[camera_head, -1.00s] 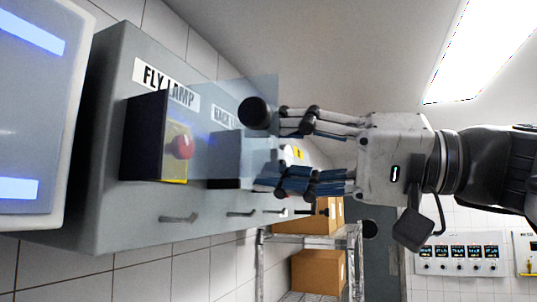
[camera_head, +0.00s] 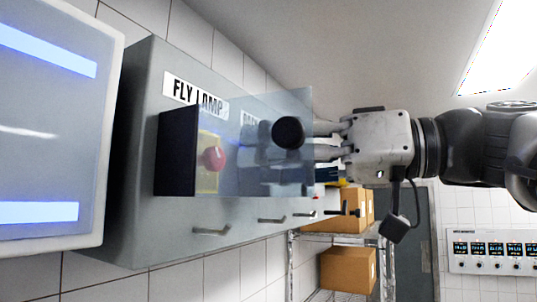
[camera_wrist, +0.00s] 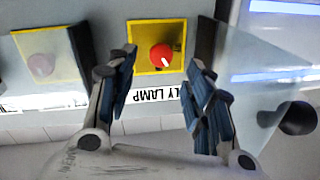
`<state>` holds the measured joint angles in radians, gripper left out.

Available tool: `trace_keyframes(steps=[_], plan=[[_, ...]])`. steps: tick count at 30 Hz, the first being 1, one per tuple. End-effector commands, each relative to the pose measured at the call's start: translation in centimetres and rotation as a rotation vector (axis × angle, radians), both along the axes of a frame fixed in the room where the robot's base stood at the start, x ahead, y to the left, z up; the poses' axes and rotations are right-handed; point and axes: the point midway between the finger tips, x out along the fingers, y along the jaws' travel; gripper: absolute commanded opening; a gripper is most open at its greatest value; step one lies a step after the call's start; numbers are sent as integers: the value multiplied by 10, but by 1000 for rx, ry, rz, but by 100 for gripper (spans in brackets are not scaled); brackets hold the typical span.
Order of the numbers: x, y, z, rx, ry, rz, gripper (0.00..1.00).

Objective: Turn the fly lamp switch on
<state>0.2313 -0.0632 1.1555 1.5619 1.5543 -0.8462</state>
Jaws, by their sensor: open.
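The fly lamp switch is a red knob (camera_head: 213,159) with a white mark, on a yellow plate in a dark-sided box under the FLY LAMP label (camera_head: 195,93). Its clear cover (camera_head: 245,185) stands swung open, with a black round handle (camera_head: 288,133) at its outer edge. My gripper (camera_head: 275,158) is open and empty, seen partly through that cover. In the wrist view, the red knob (camera_wrist: 161,56) lies between my spread fingers, apart from them as far as I can tell. The open cover (camera_wrist: 262,75) is to the right of the fingers.
A neighbouring switch (camera_wrist: 42,67) sits under a clear, seemingly closed cover at left in the wrist view. Lever handles (camera_head: 212,231) stick out along the grey cabinet (camera_head: 150,225). A blue-lit box (camera_head: 45,130) stands at left. Cardboard boxes (camera_head: 348,270) are on a rack behind.

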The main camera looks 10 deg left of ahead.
Motion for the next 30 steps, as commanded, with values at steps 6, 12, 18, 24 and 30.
trace_keyframes(steps=[6,12,18,24,30], plan=[[8,42,1,-1,0,5,47],[14,61,1,0,0,3,47],[16,65,0,1,-1,0,47],[16,65,0,0,-1,-1,45],[16,65,0,0,-1,0,31]])
